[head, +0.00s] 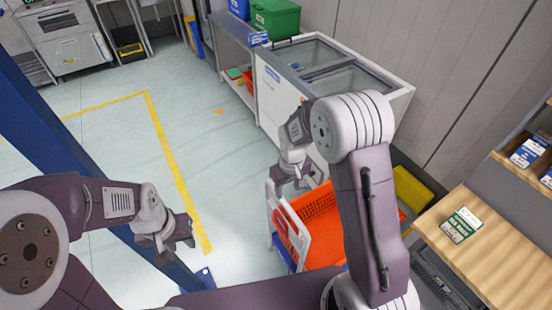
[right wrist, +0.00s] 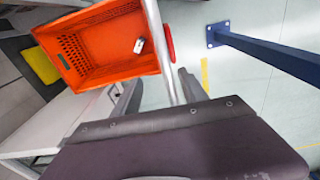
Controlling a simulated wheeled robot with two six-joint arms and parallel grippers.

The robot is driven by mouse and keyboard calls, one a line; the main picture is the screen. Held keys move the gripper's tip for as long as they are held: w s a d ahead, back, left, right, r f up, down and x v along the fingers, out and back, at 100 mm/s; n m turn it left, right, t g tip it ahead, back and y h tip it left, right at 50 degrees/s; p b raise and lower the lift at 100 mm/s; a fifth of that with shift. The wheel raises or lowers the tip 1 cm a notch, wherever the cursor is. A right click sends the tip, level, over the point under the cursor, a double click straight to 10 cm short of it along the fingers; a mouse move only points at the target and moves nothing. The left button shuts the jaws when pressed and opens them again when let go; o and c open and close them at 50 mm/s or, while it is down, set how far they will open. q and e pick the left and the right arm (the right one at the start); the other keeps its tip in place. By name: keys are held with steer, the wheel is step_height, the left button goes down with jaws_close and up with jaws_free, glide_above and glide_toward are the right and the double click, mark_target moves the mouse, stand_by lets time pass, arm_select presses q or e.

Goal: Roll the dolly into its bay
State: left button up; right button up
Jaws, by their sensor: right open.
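The dolly shows a pale upright handle frame (head: 299,236) at the lower middle of the head view. An orange tote (head: 322,228) sits behind the handle; its inside shows in the right wrist view (right wrist: 110,45), with a small white tag or item in it. My right gripper (head: 294,178) is at the top of the handle. In the right wrist view its open fingers (right wrist: 158,90) stand on either side of the pale handle bar (right wrist: 160,50); contact cannot be told. My left gripper (head: 178,240) is over the floor, away from the dolly. The dolly's wheels are hidden.
A yellow floor line (head: 172,160) marks a corner on the open floor at left. A blue post (head: 60,130) slants across the left, its foot left of the dolly. A white glass-topped cabinet (head: 285,100) stands behind the dolly. A wooden bench (head: 490,250) is at right.

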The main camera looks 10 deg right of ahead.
mark_target(286, 205)
steer(key=shift+w+a+r+p, duration=0.3)
steer(key=shift+a+p, duration=0.1)
steer(key=shift+p, duration=0.1)
steer(key=shift+s+a+f+g+p, duration=0.1)
steer(key=shift+s+f+g+p, duration=0.15)
steer(key=shift+g+p, duration=0.1)
steer(key=shift+s+r, duration=0.2)
steer(key=shift+s, duration=0.25)
steer(key=shift+s+r, duration=0.2)
steer(key=shift+s, duration=0.5)
steer(key=f+b, duration=0.1)
steer(key=w+f, duration=0.1)
steer(key=shift+w+f+b, duration=0.1)
steer(key=shift+f+b, duration=0.2)
steer(key=shift+b, duration=0.1)
steer(key=f+b, duration=0.5)
steer(key=shift+s, duration=0.3)
steer(key=shift+w+f, duration=0.15)
steer(key=shift+f, duration=0.3)
arm_select(q)
step_height(286, 205, down, 4)
steer(key=shift+r, duration=0.1)
arm_select(e)
steer(key=shift+r, duration=0.1)
jaws_close()
